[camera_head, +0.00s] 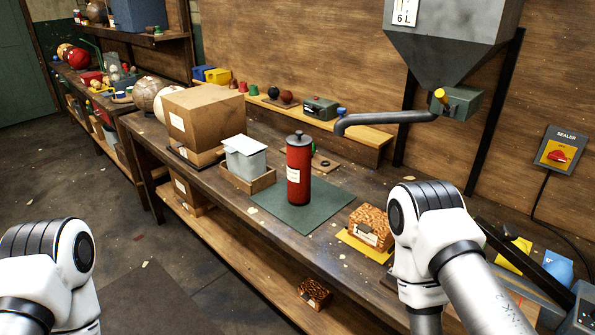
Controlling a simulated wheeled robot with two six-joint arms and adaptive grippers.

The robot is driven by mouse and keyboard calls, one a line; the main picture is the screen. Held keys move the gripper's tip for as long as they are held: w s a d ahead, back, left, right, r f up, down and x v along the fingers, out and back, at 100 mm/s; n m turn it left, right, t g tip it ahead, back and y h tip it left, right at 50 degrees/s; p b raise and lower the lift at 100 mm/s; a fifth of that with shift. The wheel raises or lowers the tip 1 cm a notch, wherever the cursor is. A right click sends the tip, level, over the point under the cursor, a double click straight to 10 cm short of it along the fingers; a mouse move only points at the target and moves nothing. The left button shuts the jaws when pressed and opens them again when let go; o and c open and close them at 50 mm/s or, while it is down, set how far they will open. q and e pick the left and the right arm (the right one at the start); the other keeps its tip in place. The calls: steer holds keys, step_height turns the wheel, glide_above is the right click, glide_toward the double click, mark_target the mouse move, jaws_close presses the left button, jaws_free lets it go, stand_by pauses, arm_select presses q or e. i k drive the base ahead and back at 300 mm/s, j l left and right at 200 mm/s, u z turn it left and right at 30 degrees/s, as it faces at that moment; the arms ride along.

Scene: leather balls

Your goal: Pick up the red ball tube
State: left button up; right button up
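The red ball tube (299,172) is a tall red cylinder with a dark lid and a white label. It stands upright on a dark green mat (335,203) on the wooden workbench (222,180). My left arm shows at the lower left and my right arm at the lower right, but neither gripper is in view. Nothing is seen touching the tube.
A grey box in a wooden tray (262,184) stands left of the tube, with a cardboard box (204,112) beyond. A patterned brown box (369,228) sits on a yellow mat to the right. A grey hopper's pipe (385,119) extends behind the tube.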

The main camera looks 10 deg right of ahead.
mark_target(299, 160)
steer(key=i+j+z, duration=0.2)
steer(key=z, duration=0.15)
steer(key=i+j+z, duration=0.15)
steer(key=z, duration=0.2)
steer(key=i+j+z, duration=0.1)
steer(key=j+z, duration=0.25)
